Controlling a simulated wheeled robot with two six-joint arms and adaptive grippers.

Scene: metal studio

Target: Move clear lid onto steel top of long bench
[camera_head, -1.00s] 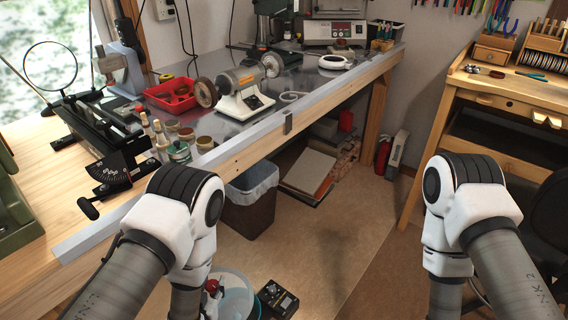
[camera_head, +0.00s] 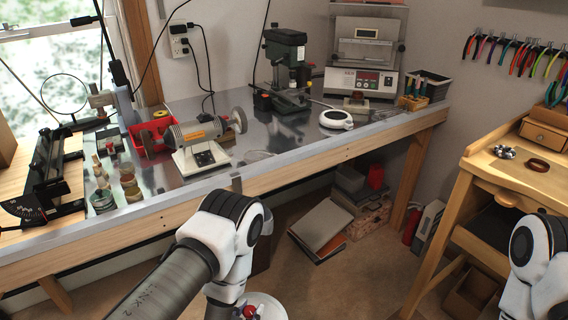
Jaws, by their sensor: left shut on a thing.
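The clear lid (camera_head: 268,302) is a pale, see-through round piece, partly in view at the bottom edge. A small red part (camera_head: 249,312) shows beside it. My left gripper (camera_head: 245,316) is at the lid, low in front of the long bench. It is shut on the lid, but its fingers are mostly hidden by my arm and cut off by the frame. The steel top (camera_head: 288,138) of the long bench runs across the view, beyond and above the lid, apart from it. My right arm enters at the lower right; its gripper is out of view.
On the steel top stand a bench grinder (camera_head: 205,140), a red bin (camera_head: 146,136), jars (camera_head: 131,188), a drill press (camera_head: 288,72), a white round device (camera_head: 336,119) and a scale (camera_head: 362,82). Bare steel lies between grinder and round device. A wooden workbench (camera_head: 490,165) is at right.

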